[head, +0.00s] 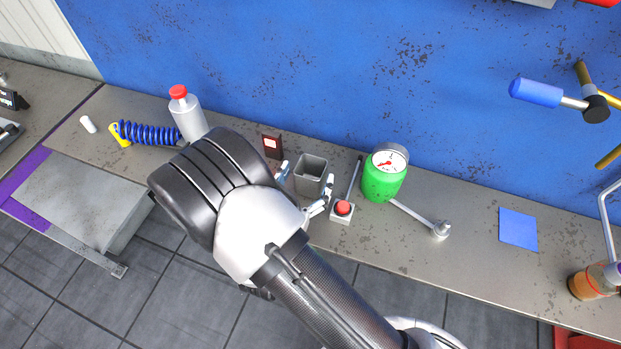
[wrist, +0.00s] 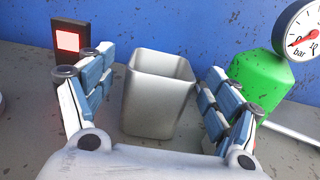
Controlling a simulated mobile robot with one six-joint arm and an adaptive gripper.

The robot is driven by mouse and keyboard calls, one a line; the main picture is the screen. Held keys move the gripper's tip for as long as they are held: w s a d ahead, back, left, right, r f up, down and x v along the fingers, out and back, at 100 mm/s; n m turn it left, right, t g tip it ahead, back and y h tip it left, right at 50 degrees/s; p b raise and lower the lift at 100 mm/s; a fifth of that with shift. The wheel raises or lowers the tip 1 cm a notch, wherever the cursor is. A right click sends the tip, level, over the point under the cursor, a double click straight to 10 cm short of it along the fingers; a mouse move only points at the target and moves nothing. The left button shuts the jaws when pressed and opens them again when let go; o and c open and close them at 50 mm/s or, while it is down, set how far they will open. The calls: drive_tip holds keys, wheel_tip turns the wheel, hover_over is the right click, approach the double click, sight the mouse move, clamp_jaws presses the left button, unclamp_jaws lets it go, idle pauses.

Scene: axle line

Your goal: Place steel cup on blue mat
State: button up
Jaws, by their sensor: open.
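The steel cup (head: 310,176) is a square grey metal cup standing upright on the workbench, near the middle of the head view. In the wrist view the cup (wrist: 158,98) stands between the two blue-padded fingers, with a visible gap on each side. My gripper (head: 303,189) is open around the cup and does not look shut on it. The blue mat (head: 518,229) is a small flat square on the bench at the right of the head view, with nothing on it.
A red push button (head: 343,208), a green pressure gauge can (head: 384,178) and a wrench (head: 428,221) lie between cup and mat. A dark box with a light label (head: 271,146) stands behind the cup. A jar of amber liquid (head: 592,282) stands right of the mat.

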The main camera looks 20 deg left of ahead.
sight(315, 159)
drive_tip(key=shift+w+d, duration=0.1)
drive_tip(key=shift+w, duration=1.45)
drive_tip(key=shift+c, duration=0.3)
drive_tip(key=c, duration=1.2)
drive_tip(key=shift+r, duration=0.1)
